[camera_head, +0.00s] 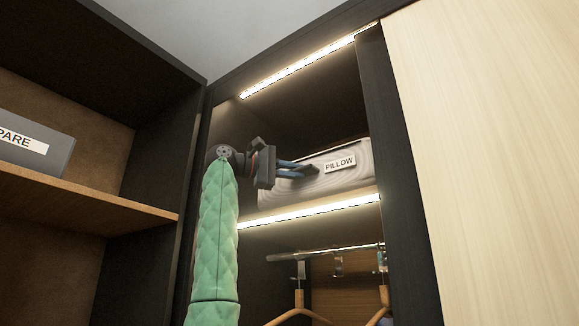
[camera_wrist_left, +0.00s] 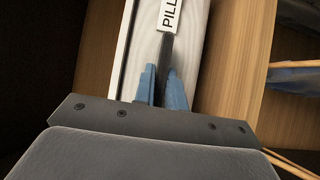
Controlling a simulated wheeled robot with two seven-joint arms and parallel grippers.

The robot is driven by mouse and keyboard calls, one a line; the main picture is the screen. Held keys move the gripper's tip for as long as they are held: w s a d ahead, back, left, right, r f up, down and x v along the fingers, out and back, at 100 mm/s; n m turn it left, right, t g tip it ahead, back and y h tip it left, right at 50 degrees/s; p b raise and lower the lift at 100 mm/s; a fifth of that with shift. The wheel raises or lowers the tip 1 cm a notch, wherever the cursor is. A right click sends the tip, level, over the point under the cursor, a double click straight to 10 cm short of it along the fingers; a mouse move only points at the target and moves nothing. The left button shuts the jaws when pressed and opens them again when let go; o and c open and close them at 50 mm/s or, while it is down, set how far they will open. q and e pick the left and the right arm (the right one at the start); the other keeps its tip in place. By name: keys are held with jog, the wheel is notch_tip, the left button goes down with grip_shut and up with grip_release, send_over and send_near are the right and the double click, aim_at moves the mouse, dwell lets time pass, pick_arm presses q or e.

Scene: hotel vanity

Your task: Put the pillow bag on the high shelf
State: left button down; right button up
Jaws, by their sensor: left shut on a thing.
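The pillow bag (camera_head: 345,179) is a grey, swirl-patterned block with a white "PILLOW" label. In the head view it is on the lit high shelf (camera_head: 310,211), inside the dark cabinet. My left gripper (camera_head: 312,169) reaches in from the left, its blue fingers at the bag's left part. In the left wrist view the fingers (camera_wrist_left: 163,88) are close together on a dark strap or handle of the bag (camera_wrist_left: 185,62), below the label. The gripper is shut on the bag. The bag's far side is hidden. My right gripper is not in view.
Light strips run above and along the high shelf's edge. A hanging rail (camera_head: 325,252) with wooden hangers (camera_head: 299,303) is below. A grey box labelled "PARE" (camera_head: 32,148) stands on a wooden shelf at left. A dark post (camera_head: 395,160) and a pale panel (camera_head: 490,150) bound the right.

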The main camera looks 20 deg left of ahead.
pick_arm(q)
jog(key=shift+w+d+r, duration=0.1)
jog(key=shift+w+d, duration=0.05)
jog(key=shift+w, duration=0.35)
jog(key=shift+f, duration=0.55)
jog(key=shift+f+b, duration=0.55)
jog(key=shift+b, duration=0.05)
jog(key=shift+f, duration=0.1)
jog(key=c, duration=1.4)
grip_release()
jog(key=shift+o, duration=0.2)
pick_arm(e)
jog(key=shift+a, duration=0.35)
